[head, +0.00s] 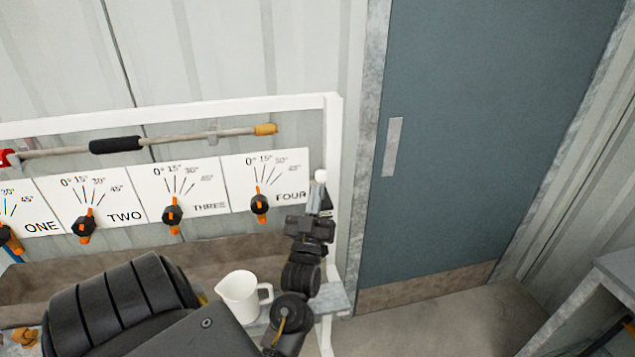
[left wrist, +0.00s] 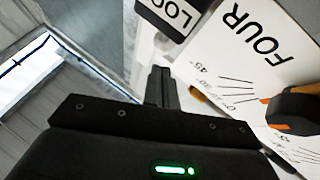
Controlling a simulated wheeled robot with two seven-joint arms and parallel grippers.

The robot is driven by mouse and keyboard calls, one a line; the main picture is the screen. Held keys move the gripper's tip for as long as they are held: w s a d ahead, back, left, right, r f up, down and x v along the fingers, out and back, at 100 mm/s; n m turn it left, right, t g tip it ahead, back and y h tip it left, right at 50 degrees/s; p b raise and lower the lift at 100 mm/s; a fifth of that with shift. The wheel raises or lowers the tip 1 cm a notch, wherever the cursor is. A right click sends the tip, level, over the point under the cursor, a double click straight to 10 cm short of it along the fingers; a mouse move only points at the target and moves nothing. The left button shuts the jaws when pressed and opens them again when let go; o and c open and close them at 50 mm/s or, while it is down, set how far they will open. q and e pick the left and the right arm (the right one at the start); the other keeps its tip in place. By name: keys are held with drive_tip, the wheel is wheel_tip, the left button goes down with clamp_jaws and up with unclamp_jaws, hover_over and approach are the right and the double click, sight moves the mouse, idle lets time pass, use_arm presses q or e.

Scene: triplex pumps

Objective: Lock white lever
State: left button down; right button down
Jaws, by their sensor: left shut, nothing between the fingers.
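The white lever shows as a round white knob (head: 320,176) at the right end of the panel row, beside the FOUR panel. My left gripper (head: 318,197) is just below the knob, its fingers pointing up at it. The fingers are shut and empty; I cannot tell whether they touch the lever. The lever's shaft is mostly hidden by the gripper. My right gripper is not in view.
The FOUR panel (head: 280,170) with its black and orange knob (head: 259,204) is left of the gripper. A white jug (head: 240,297) stands below on the bench. A white frame post (head: 334,130) rises close by. A grey door (head: 490,130) is to the right.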

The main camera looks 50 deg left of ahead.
use_arm(q)
drive_tip(key=b+v, duration=0.2)
drive_tip(key=v, duration=0.6)
idle(0.4)
